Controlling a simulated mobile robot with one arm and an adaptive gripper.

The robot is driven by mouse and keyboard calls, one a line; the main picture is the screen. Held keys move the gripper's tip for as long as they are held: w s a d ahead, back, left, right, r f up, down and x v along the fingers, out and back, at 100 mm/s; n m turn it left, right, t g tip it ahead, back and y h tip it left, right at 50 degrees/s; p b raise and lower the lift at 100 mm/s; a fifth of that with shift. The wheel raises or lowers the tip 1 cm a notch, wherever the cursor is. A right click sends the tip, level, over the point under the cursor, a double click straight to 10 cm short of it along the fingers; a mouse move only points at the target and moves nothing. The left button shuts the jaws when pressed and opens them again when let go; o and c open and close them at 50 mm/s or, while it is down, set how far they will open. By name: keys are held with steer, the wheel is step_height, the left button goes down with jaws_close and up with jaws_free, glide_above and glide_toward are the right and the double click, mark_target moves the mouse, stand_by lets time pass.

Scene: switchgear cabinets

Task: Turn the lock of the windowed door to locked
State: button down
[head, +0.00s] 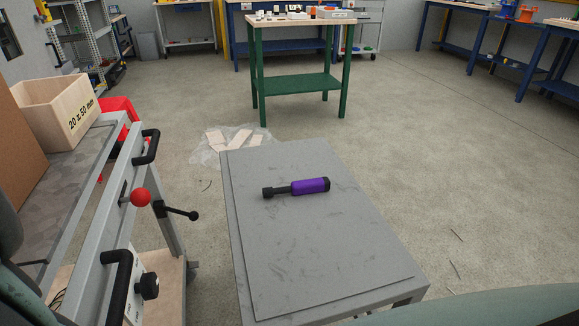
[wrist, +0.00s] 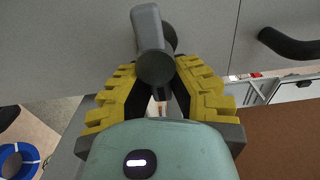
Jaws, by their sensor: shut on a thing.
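In the wrist view, my gripper (wrist: 160,78) has its yellow ridged fingers closed around a dark round knob with a grey lever (wrist: 147,27), which looks like the door's lock. The lever points up in the picture, tilted slightly left. It stands out from a grey panel (wrist: 80,45), which I take for the cabinet door. The fingers hide part of the knob. No window or lock marking shows. The head view shows neither my gripper nor the lock.
A black curved handle (wrist: 288,43) sits right of the lock. In the head view, a grey table (head: 320,245) holds a purple-handled tool (head: 310,186). A cart with black handles (head: 118,287) stands left, a green table (head: 298,84) further back. Open floor lies right.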

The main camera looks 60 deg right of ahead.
steer(key=shift+f, duration=0.15)
steer(key=c, duration=0.9)
jaws_free()
steer(key=shift+s, duration=0.1)
steer(key=v, duration=0.7)
steer(key=shift+s+d+r, duration=0.1)
steer(key=shift+s+r, duration=0.05)
steer(key=shift+r, duration=0.05)
